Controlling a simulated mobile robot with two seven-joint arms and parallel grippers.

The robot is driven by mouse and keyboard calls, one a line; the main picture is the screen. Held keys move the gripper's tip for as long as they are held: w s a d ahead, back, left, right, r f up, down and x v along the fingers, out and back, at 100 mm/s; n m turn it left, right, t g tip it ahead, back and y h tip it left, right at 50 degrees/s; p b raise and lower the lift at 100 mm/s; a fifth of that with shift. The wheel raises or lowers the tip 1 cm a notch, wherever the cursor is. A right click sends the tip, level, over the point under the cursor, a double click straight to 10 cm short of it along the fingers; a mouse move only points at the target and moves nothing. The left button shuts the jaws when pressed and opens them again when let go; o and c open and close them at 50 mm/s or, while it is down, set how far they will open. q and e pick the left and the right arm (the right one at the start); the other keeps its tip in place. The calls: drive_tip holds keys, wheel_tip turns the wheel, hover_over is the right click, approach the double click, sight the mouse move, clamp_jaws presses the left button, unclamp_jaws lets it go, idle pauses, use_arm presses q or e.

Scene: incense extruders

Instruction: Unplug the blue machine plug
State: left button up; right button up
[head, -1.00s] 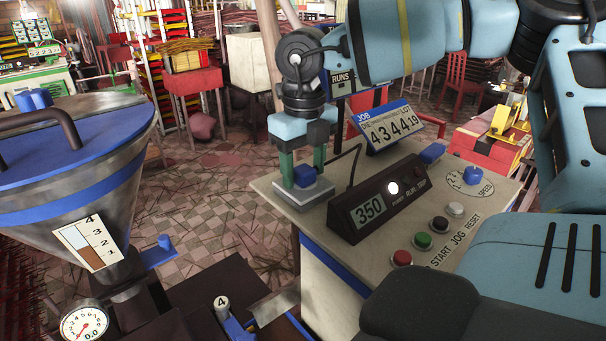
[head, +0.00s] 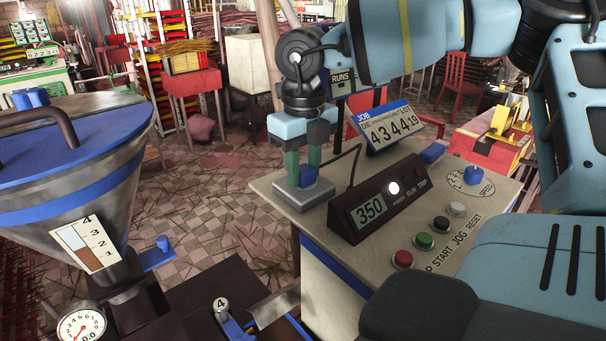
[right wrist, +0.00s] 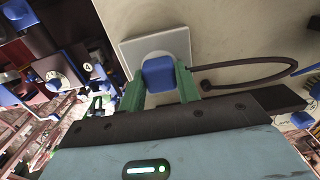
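The blue plug (head: 308,173) stands in the light grey socket plate (head: 290,196) at the left part of the machine's panel top. My right gripper (head: 303,177) points down over it, with its green fingers closed in on both sides of the plug. In the right wrist view the plug (right wrist: 158,74) sits between the two fingertips, in front of the square plate (right wrist: 128,50) with its round socket. The plug looks seated; its contacts are hidden. A dark cable (head: 353,165) loops near the plug. My left gripper is not in view.
A dark display box (head: 372,208) reading 350 stands close right of the socket. Behind it is a tilted job counter (head: 385,128). Red, green and white buttons and a speed dial (head: 470,182) are on the panel. A large blue-lidded hopper (head: 75,180) stands left.

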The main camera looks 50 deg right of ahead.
sight(304, 168)
clamp_jaws()
drive_tip(key=shift+r, duration=1.3)
drive_tip(key=shift+r+p, duration=0.4)
drive_tip(key=shift+r, duration=0.85)
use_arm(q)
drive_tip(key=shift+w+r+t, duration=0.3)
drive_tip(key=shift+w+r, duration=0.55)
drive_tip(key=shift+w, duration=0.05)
use_arm(e)
drive_tip(key=shift+r, duration=0.45)
